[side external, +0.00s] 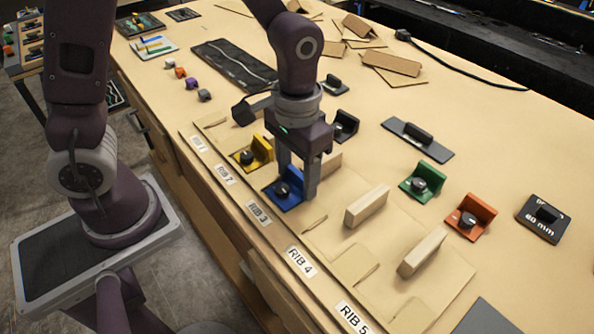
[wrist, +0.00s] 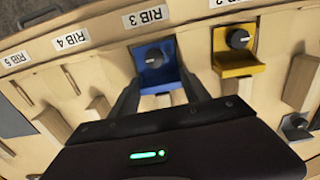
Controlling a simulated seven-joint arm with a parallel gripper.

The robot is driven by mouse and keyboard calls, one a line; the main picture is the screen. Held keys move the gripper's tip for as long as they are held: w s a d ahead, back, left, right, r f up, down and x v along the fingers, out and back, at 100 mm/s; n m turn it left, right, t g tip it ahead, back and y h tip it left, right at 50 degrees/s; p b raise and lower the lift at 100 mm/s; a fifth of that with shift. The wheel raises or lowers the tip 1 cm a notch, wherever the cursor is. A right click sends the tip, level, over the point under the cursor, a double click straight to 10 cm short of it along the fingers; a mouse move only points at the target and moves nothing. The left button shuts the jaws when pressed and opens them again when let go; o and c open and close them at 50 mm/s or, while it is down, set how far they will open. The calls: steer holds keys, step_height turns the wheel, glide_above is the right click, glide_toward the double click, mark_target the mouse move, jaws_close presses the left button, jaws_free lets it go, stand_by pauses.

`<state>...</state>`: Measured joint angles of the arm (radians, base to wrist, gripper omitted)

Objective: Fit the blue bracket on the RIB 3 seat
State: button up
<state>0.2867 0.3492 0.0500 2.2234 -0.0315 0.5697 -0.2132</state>
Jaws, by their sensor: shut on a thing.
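The blue bracket (side external: 288,191) has a black knob and stands at the RIB 3 label (side external: 259,214), by the front edge of the board. My gripper (side external: 297,192) reaches down and is shut on the bracket's upright part. In the wrist view the blue bracket (wrist: 155,65) lies between the fingers (wrist: 160,92), just behind the RIB 3 label (wrist: 146,16). Whether it lies flat on its seat I cannot tell. The rib behind it is partly hidden by the fingers.
The yellow bracket (side external: 254,152) stands close beside, at the RIB 2 position. Bare wooden ribs (side external: 367,206) rise at RIB 4 and RIB 5. Green (side external: 423,181) and orange (side external: 470,217) brackets stand behind on the table. A dark grey bracket (side external: 345,125) is near my gripper.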

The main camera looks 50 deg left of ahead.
steer(key=o, duration=1.5)
steer(key=shift+o, duration=0.2)
steer(key=shift+r, duration=0.1)
step_height(320, 180, up, 7)
steer(key=s+a+r+t, duration=0.5)
steer(key=s+a+r, duration=0.2)
steer(key=s, duration=0.6)
steer(key=shift+r+t, duration=0.3)
steer(key=shift+r, duration=0.55)
